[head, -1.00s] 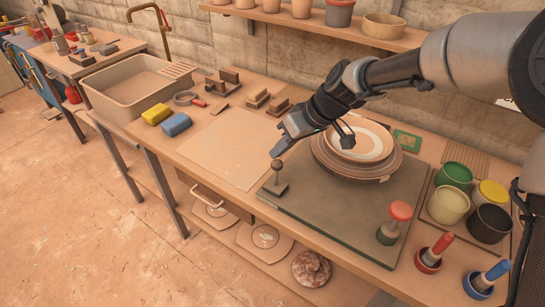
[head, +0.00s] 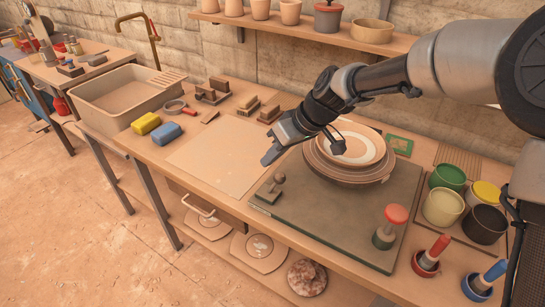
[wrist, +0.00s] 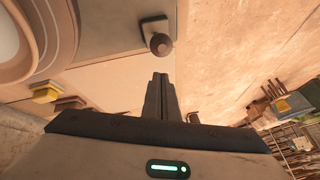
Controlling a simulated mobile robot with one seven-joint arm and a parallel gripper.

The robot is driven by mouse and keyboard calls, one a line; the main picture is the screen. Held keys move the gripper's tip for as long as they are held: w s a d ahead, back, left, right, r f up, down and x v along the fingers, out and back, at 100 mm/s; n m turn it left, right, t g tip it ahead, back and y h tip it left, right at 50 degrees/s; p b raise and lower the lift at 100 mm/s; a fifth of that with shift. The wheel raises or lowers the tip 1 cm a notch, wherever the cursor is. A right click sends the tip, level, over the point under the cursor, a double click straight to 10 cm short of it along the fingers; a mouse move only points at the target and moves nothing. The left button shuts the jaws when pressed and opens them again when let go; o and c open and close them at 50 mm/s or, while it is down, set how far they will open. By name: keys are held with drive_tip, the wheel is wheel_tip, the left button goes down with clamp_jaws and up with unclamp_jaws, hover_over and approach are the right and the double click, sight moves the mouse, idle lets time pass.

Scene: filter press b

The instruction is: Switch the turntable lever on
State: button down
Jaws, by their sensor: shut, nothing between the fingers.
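The turntable lever (head: 279,179) is a short stick with a round dark knob on a small square plate, at the near left corner of the dark turntable base (head: 330,222). It leans toward the right in the head view, and its knob (wrist: 161,45) also shows in the wrist view. The turntable's round stack (head: 350,150) carries a white and brown plate. My gripper (head: 265,162) is shut and empty, just above and left of the knob. In the wrist view its fingertips (wrist: 160,76) lie close to the knob, with a visible gap in the picture.
A red-topped knob (head: 396,214) stands on the base's right side. Several paint pots (head: 442,206) and two handled tools sit farther right. A pale board (head: 225,158), sponges (head: 147,123) and a basin (head: 125,95) lie left. A shelf (head: 330,33) runs behind.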

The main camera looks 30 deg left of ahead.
drive_tip(key=shift+r, duration=0.1)
drive_tip(key=p+v, duration=0.1)
drive_tip(key=v, duration=1.6)
drive_tip(key=shift+w+d, duration=0.1)
drive_tip(key=shift+w, duration=0.05)
